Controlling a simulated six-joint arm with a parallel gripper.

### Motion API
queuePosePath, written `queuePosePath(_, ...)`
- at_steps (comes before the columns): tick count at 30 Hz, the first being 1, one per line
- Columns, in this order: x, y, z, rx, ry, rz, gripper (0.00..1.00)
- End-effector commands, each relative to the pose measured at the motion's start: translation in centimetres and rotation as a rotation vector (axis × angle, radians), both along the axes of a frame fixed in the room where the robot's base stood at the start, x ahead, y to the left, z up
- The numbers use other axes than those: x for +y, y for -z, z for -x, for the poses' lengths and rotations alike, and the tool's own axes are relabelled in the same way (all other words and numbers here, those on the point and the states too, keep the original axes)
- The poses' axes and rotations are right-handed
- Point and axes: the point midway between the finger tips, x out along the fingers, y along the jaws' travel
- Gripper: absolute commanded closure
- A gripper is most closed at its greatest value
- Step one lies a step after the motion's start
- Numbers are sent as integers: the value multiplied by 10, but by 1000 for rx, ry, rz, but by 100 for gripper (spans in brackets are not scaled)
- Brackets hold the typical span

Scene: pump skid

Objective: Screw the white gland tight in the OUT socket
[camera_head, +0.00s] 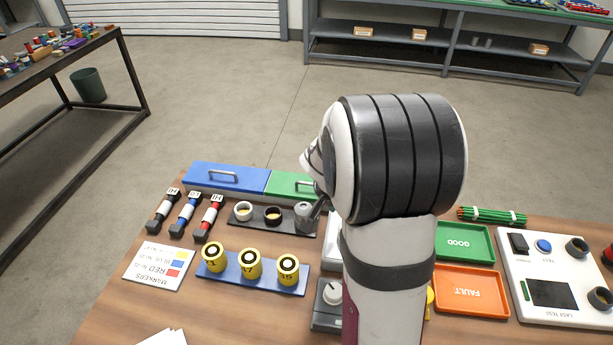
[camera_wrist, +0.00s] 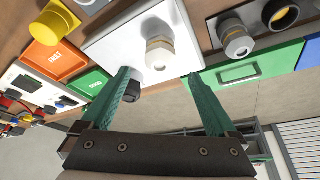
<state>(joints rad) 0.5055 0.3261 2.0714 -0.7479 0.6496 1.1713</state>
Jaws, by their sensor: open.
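In the wrist view, the white gland (camera_wrist: 160,52) stands upright on a white panel (camera_wrist: 110,48). I cannot read a label at its socket, nor tell how deep its thread sits. My gripper (camera_wrist: 158,76) is open, its two green fingers apart, with the gland just beyond and between the fingertips. Nothing is held. A dark round fitting (camera_wrist: 133,90) stands on the panel beside the left finger, partly hidden by it. In the head view my arm hides the gland, the fingertips and most of the panel.
Yellow capped cylinders (camera_head: 250,264) stand in front. GOOD (camera_head: 464,242) and FAULT (camera_head: 470,292) trays and a tester (camera_head: 553,290) lie to the right.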

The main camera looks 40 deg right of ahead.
Motion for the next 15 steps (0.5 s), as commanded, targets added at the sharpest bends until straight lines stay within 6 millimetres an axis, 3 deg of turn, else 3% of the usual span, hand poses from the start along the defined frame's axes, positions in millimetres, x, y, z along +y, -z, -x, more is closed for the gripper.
queuePosePath(6,-15,38,-2,3,0,0,6)
queuePosePath(15,-19,47,-4,0,-1,0,6)
